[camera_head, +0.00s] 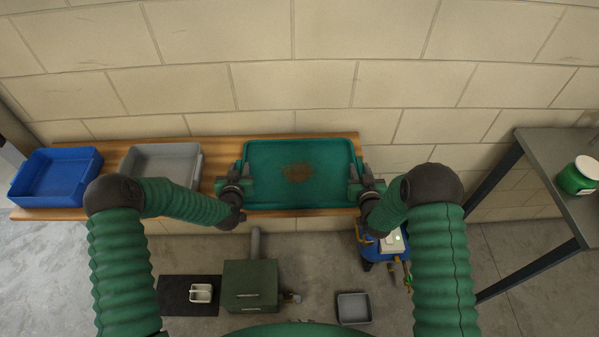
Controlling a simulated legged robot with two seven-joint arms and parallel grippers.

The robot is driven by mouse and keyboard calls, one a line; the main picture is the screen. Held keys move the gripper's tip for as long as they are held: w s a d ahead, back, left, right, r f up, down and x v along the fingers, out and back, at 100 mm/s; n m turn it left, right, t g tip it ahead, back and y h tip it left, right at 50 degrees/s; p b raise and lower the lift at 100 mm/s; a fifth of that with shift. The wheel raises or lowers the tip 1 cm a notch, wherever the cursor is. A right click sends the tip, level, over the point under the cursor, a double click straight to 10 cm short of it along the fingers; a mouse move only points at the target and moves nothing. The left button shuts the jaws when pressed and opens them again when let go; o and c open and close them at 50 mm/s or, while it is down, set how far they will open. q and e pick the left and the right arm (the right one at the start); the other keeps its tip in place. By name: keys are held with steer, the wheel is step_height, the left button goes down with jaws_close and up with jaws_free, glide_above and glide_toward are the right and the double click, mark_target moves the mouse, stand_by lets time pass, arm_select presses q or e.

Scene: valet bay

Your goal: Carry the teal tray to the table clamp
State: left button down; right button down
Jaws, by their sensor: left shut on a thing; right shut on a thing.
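The teal tray (300,157) shows in the head view at the right part of a wooden shelf, with a brown stain on its floor. It is over or on the shelf; I cannot tell whether it touches. My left gripper (243,184) is shut on the tray's left side. My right gripper (357,187) is shut on its right side. The tray looks about level. I cannot make out a table clamp for certain; a green boxy thing (250,285) with a small fitting at its right stands below, in front of the shelf.
A grey tray (160,158) and a blue tray (55,177) sit left on the wooden shelf (300,212). A grey table (560,160) with a green jar (577,176) stands right. A blue machine (383,245), a small grey tray (354,308) and a black mat (177,296) are below.

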steer(key=shift+r, duration=0.1)
stand_by(0.6)
